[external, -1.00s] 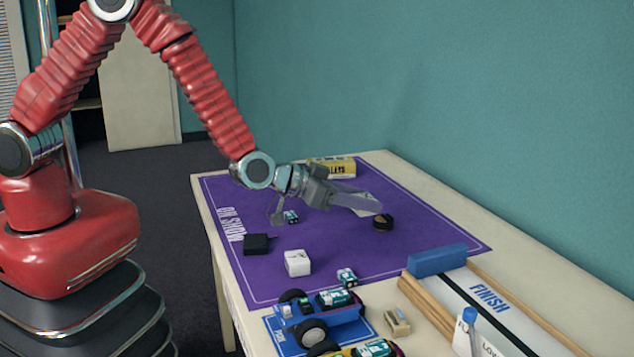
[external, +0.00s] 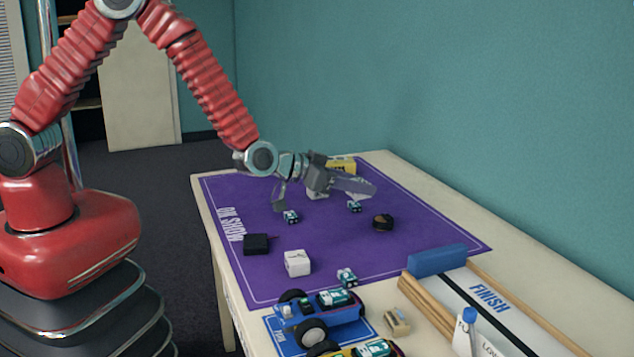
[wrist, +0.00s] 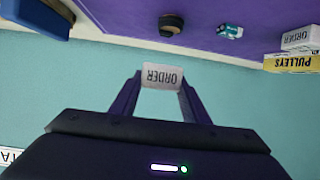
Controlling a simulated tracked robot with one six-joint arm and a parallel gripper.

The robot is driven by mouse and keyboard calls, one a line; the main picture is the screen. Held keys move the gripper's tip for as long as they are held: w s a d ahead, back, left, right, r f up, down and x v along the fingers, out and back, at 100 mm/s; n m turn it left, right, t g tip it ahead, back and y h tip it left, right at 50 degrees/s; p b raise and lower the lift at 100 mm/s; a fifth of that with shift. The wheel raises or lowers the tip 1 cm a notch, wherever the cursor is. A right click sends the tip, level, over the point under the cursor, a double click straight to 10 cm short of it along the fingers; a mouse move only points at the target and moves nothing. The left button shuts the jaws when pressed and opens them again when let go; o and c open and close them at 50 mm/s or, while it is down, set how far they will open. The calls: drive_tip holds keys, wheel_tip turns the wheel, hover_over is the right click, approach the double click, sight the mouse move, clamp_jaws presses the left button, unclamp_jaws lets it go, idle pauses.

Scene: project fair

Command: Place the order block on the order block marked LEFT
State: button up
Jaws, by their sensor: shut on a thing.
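My gripper (external: 350,187) is above the purple mat, with its jaws shut on a pale block. In the wrist view that held order block (wrist: 162,78) sits between the two fingertips, its face reading ORDER. A second white order block (wrist: 300,37) is at the right of the wrist view, beside the yellow PULLEYS box. In the external view a white block (external: 317,193) shows partly behind my gripper, near that box. I cannot read a LEFT mark on any block. The held block is mostly hidden by the fingers in the external view.
The yellow PULLEYS box (external: 341,164) stands at the mat's back edge. A dark round roll (external: 383,222), small teal-and-white pieces (external: 291,217), a black box (external: 257,244) and a white cube (external: 297,263) lie on the purple mat (external: 330,243). Toy cars are in front.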

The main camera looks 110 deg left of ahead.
drive_tip(key=s+a+r+n+g+y, duration=0.1)
drive_tip(key=s+a+n+g, duration=0.1)
drive_tip(key=s+a, duration=0.7)
drive_tip(key=s+a+r+n+g+y, duration=0.1)
drive_tip(key=s+a+g, duration=0.1)
drive_tip(key=s+a, duration=0.6)
drive_tip(key=shift+s+a+r+n, duration=0.4)
drive_tip(key=shift+a, duration=0.1)
drive_tip(key=shift+f, duration=3.15)
drive_tip(key=shift+f, duration=0.1)
drive_tip(key=shift+f, duration=1.8)
